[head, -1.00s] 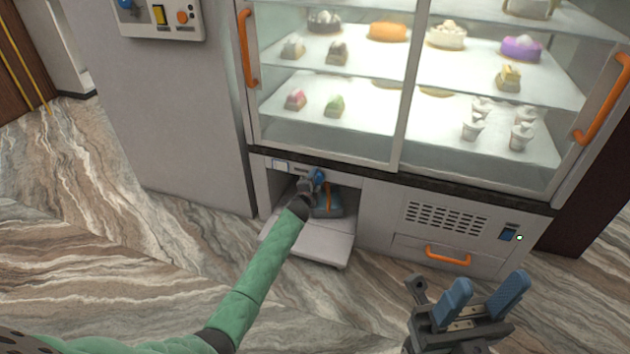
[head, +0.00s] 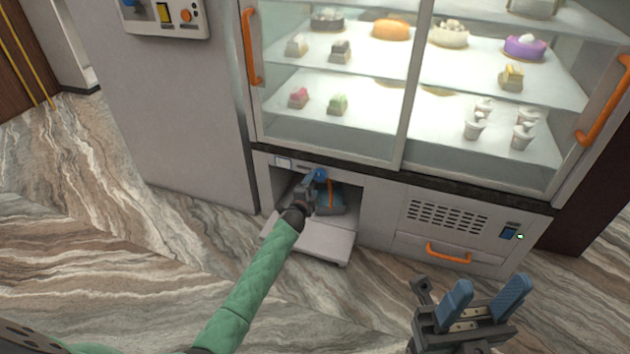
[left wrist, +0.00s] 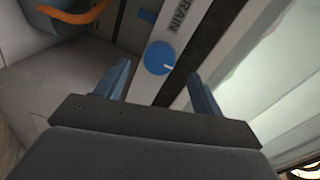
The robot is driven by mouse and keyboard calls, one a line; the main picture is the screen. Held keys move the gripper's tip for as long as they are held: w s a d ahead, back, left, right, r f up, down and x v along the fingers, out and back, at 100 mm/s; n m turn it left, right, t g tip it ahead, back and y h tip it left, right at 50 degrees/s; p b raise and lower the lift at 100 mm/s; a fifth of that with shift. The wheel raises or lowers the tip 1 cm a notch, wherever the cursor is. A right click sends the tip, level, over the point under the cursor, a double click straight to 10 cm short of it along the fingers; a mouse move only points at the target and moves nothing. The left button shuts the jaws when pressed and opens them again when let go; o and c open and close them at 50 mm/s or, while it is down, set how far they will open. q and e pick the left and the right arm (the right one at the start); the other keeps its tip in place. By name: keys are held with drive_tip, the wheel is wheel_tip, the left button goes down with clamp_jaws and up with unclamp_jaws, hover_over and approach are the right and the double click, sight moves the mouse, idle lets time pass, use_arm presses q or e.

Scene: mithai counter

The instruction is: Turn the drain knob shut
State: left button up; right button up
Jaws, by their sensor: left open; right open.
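The drain knob (left wrist: 159,58) is a round blue dial with a white mark, on a pale strip lettered "RAIN" in the left wrist view. My left gripper (left wrist: 160,85) is open, its two blue fingers on either side below the knob in that view, with the knob between their lines but apart from them. In the head view my left gripper (head: 314,180) reaches into the low opening under the display case and covers the knob's place. My right gripper (head: 487,300) is open and empty at the lower right, over the floor.
A blue container with an orange handle (head: 330,200) stands in the opening, behind a lowered white flap (head: 318,243). The glass display case (head: 400,90) with sweets rises above. A vented panel (head: 446,216) and an orange-handled drawer (head: 448,253) are to the right.

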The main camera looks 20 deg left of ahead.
use_arm(q)
drive_tip(key=shift+s, duration=0.95)
